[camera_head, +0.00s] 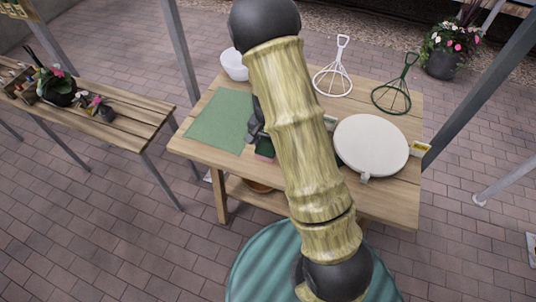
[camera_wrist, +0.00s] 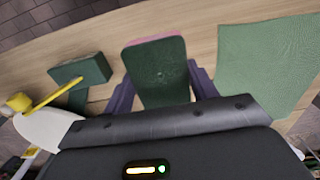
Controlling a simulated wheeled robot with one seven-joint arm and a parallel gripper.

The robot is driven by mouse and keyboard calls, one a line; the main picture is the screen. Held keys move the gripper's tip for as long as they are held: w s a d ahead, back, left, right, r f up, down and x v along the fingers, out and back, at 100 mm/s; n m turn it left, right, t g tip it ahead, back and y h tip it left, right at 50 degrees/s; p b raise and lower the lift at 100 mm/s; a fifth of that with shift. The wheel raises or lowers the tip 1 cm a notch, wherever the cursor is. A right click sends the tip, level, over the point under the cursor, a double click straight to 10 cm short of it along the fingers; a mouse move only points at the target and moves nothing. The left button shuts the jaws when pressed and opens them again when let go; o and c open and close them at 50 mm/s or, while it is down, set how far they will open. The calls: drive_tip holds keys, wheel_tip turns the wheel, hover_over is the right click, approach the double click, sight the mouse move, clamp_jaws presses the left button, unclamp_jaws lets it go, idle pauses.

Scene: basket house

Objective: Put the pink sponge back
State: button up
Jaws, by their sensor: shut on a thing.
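The pink sponge (camera_wrist: 158,72) has a dark green upper face and a pink edge along its far side. It lies between the two purple-grey fingers of my gripper (camera_wrist: 162,84), which is shut on it. In the head view the sponge (camera_head: 265,147) shows just left of my arm, over the wooden table, by the right edge of the green mat (camera_head: 215,122). My arm hides part of the gripper there. I cannot tell whether the sponge touches the table. The mat (camera_wrist: 262,60) is at the right in the wrist view, apart from the sponge.
A dark green block (camera_wrist: 82,68) lies left of the sponge. A white round turntable (camera_head: 371,145) is right of my arm. A white bowl (camera_head: 234,64), white wire stand (camera_head: 333,82) and green wire stand (camera_head: 391,98) stand farther back. A side table (camera_head: 125,115) is at left.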

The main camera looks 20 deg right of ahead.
drive_tip(key=shift+f, duration=1.1)
drive_tip(key=shift+f, duration=1.9)
drive_tip(key=shift+f, duration=0.15)
drive_tip(key=o, duration=0.9)
drive_tip(key=shift+w, duration=0.1)
drive_tip(key=shift+o, duration=0.2)
